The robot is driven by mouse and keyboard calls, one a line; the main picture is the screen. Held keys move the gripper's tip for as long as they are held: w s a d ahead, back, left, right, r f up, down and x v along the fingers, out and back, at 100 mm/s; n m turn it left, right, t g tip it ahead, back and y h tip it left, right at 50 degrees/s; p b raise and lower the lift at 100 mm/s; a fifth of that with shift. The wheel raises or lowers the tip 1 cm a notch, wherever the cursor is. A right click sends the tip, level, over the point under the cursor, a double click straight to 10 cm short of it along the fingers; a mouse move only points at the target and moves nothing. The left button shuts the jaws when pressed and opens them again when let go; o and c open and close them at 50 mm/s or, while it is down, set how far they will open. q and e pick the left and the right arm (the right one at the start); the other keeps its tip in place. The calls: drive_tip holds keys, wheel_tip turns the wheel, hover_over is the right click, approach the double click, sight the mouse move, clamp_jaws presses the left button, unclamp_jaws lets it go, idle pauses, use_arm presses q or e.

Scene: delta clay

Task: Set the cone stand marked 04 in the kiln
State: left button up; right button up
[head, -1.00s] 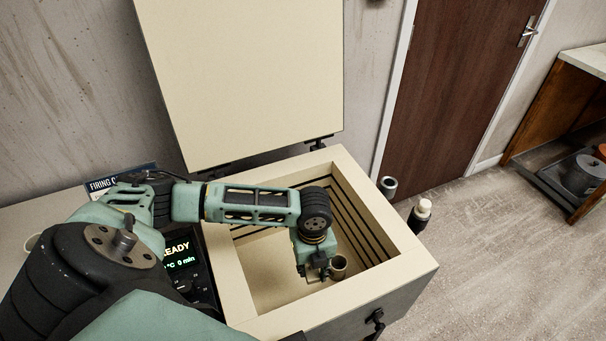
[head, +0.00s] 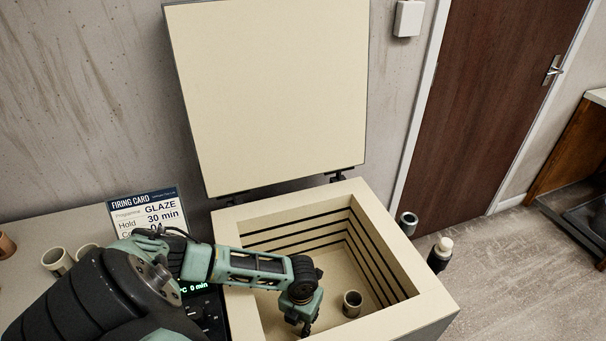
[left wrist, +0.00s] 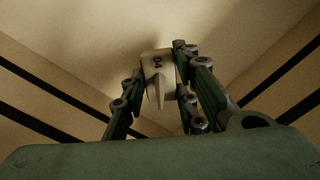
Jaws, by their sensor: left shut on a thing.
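The cone stand marked 04 (left wrist: 158,68) is a small pale block with a pointed cone, seen in the left wrist view. My left gripper (left wrist: 161,85) is shut on it, with a finger on each side. In the head view my left gripper (head: 303,326) is down inside the open kiln (head: 425,300), towards its near left part. The stand is hidden there by the gripper. I cannot tell whether the stand touches the kiln floor. My right gripper is not in view.
A small cup (head: 352,304) stands on the kiln floor, right of my left gripper. The kiln lid (head: 270,95) is raised. A firing card (head: 147,212) reading GLAZE, 30 min stands behind the control panel (head: 203,310). Cups (head: 57,260) stand at left.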

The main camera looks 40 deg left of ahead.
sight(301, 327)
use_arm(q)
drive_tip(key=shift+f, duration=2.15)
drive_tip(key=o, duration=1.2)
drive_tip(key=shift+f+b, duration=0.1)
drive_tip(key=shift+b, duration=0.2)
drive_tip(key=shift+c, duration=0.2)
wheel_tip(301, 327, up, 12)
drive_tip(key=shift+r+p, duration=0.15)
drive_tip(key=shift+p, duration=0.5)
